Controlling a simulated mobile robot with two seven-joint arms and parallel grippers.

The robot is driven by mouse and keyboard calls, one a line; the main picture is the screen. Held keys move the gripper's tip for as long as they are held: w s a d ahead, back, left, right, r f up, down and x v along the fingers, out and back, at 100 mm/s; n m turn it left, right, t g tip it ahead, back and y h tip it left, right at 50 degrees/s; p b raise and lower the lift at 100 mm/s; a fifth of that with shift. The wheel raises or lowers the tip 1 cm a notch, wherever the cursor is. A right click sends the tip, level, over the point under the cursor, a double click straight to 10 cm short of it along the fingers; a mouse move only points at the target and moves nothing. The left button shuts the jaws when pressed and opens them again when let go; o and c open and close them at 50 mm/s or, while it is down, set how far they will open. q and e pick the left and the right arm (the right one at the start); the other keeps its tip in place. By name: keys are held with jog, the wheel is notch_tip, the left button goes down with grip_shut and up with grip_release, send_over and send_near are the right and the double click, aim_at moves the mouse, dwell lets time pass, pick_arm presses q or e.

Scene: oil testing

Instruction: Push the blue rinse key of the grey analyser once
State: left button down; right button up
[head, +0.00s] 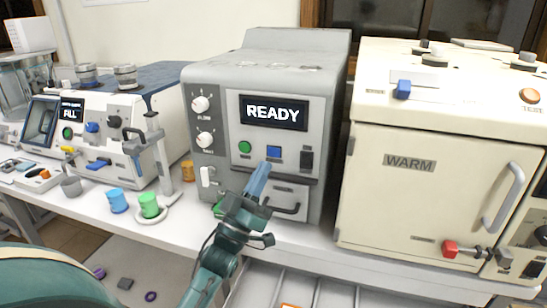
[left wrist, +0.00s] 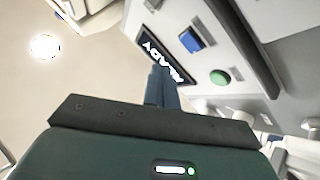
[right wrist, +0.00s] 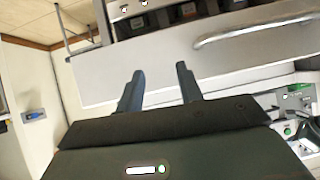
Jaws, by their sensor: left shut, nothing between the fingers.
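The grey analyser (head: 219,87) stands on the bench in the middle of the head view, its screen (head: 273,113) reading READY. Its blue rinse key (head: 274,152) sits below the screen, right of a green key (head: 244,147). In the left wrist view the blue key (left wrist: 190,40) and the green key (left wrist: 220,77) both show. My left gripper (head: 262,168) is shut and empty, its fingertips just below and left of the blue key; contact cannot be seen. My right gripper (right wrist: 157,72) is open and empty, seen only in the right wrist view, before a drawer-like front.
A cream WARM oven (head: 436,190) stands close on the right, with a handle and a red-knobbed valve (head: 450,249). A white FILL machine (head: 98,140) stands on the left. Blue (head: 117,201) and green (head: 149,205) cups stand on the bench (head: 190,219) left of my arm.

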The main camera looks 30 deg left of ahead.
aim_at(274, 152)
pick_arm(q)
jog(key=shift+w+a+h+b, duration=0.15)
jog(key=shift+w+a+b, duration=0.1)
jog(key=shift+w, duration=0.6)
jog(key=shift+w+a+h+b, duration=0.15)
jog(key=shift+w+b, duration=0.05)
jog(key=shift+w, duration=0.65)
pick_arm(e)
jog(key=shift+w+a+r, duration=0.1)
jog(key=shift+w+a, duration=0.05)
jog(key=shift+w, duration=0.15)
jog(key=shift+s, duration=0.25)
jog(key=shift+w, duration=0.2)
pick_arm(q)
jog(key=shift+w, duration=0.1)
jog(key=shift+w+a, duration=0.1)
jog(key=shift+w, duration=0.2)
jog(key=shift+w+a, duration=0.1)
jog(key=shift+w, duration=0.3)
pick_arm(e)
jog(key=shift+s+f, duration=0.15)
jog(key=shift+f, duration=0.2)
pick_arm(q)
jog(key=shift+s, duration=0.1)
dwell(0.4)
jog(key=shift+s+d, duration=0.2)
jog(key=shift+s, duration=0.55)
pick_arm(e)
jog(key=shift+r, duration=0.4)
